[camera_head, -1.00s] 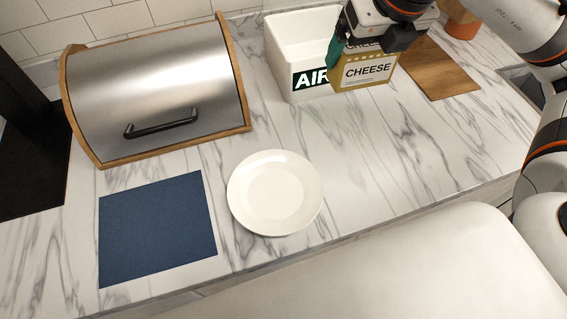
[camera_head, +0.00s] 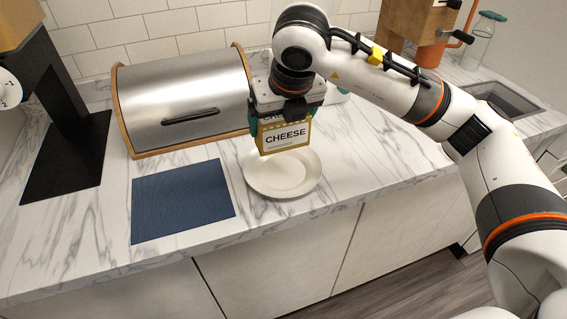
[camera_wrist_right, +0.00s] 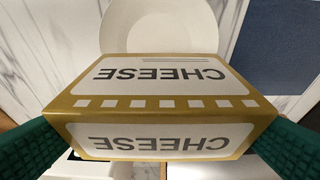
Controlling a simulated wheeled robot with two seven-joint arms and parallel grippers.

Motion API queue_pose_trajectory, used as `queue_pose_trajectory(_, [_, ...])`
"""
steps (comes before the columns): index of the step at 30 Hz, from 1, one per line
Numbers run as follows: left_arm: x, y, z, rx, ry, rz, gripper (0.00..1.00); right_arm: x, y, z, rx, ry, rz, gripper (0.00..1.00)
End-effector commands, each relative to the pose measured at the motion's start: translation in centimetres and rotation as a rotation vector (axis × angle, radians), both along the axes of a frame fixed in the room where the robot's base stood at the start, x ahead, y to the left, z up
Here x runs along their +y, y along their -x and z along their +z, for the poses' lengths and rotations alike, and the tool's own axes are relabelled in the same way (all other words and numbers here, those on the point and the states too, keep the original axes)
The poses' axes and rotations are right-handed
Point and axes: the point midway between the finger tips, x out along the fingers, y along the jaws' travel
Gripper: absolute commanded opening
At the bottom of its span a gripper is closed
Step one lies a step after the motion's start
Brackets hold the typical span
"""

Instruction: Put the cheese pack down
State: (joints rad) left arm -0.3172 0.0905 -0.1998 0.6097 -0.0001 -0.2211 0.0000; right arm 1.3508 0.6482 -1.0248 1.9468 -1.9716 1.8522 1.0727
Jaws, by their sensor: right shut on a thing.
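The cheese pack (camera_head: 286,137) is a gold and white box marked CHEESE. My right gripper (camera_head: 283,122) is shut on it and holds it over the back part of the round white plate (camera_head: 262,186). In the right wrist view the pack (camera_wrist_right: 160,82) sits between two green fingertips, and part of the plate (camera_wrist_right: 168,22) shows beyond it. I cannot tell whether the pack touches the plate. My left gripper is not in view.
A steel bread box (camera_head: 185,98) with wooden sides stands behind the plate. A blue mat (camera_head: 182,202) lies left of the plate. A dark machine (camera_head: 62,140) stands at far left. The counter's front edge runs close before the plate. Marble right of the plate is clear.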

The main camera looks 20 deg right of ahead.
Motion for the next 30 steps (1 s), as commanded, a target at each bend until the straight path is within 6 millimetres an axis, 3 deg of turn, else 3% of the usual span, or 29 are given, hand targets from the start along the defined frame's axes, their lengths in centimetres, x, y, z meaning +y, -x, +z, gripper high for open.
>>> queue_pose_trajectory(3, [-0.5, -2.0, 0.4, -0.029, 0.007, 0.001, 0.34, -0.1, 0.0, -2.0, 0.001, 0.0, -0.001, 0.61])
queue_pose_trajectory(7, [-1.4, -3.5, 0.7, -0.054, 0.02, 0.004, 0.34, 0.0, 0.0, -3.2, -0.001, -0.001, -0.001, 0.61])
queue_pose_trajectory(17, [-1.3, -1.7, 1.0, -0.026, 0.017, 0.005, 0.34, -0.1, 0.0, -6.9, -0.001, -0.001, -0.002, 0.61])
queue_pose_trajectory(30, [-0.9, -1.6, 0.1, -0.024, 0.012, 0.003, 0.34, -0.1, 0.0, -7.5, -0.003, -0.001, -0.001, 0.61])
